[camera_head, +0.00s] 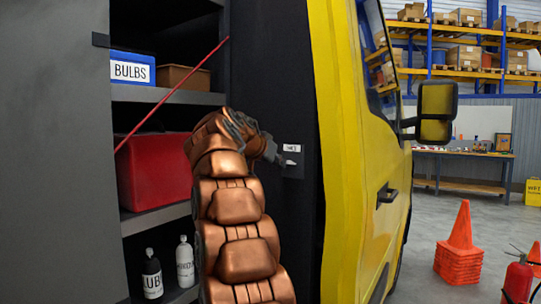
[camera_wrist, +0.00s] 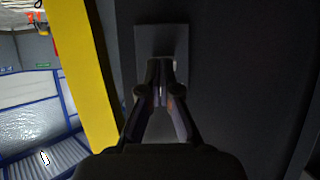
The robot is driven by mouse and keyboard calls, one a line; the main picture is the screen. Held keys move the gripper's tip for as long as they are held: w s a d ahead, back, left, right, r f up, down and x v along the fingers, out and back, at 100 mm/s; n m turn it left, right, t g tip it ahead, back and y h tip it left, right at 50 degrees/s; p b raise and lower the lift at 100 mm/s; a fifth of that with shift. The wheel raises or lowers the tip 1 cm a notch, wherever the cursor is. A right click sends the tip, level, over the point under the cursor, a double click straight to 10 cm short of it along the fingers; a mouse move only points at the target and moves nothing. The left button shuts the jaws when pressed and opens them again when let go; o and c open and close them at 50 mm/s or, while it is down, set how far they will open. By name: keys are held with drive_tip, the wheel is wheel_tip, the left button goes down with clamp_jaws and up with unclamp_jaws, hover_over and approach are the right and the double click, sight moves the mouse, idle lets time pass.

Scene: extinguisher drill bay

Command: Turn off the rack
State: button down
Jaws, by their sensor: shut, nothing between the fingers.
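A small dark switch plate (camera_head: 292,172) is on the black panel between the shelf rack (camera_head: 165,216) and the yellow van. It bears a white label (camera_head: 292,147) whose text is too small to read surely, and a small pale lever (camera_head: 290,162) below it. My gripper (camera_head: 280,158) is just left of the plate, seen from behind. In the wrist view the plate (camera_wrist: 162,40) is straight ahead of my gripper (camera_wrist: 160,62), whose fingers are shut and empty. The fingertips overlap the plate's lower part; contact cannot be told. The lever is hidden there.
The yellow van (camera_head: 347,150) stands close on the right of the panel. The rack holds a blue BULBS box (camera_head: 133,70), a brown box (camera_head: 183,79), a red case (camera_head: 155,172) and bottles (camera_head: 185,262). A thin red rod (camera_head: 170,95) crosses its front. Orange cones (camera_head: 460,245) stand far right.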

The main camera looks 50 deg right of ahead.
sight(291, 164)
drive_tip(key=shift+p+x, duration=0.5)
drive_tip(key=shift+x, duration=1.9)
drive_tip(key=shift+f+b, duration=0.15)
drive_tip(key=shift+b, duration=0.15)
drive_tip(key=b, duration=0.2)
drive_tip(key=shift+d+f+h+b, duration=0.2)
drive_tip(key=shift+f+h+b, duration=0.15)
drive_tip(key=shift+h+b, duration=0.05)
drive_tip(key=shift+r, duration=0.45)
drive_tip(key=shift+r+p, duration=0.55)
drive_tip(key=shift+r, duration=0.2)
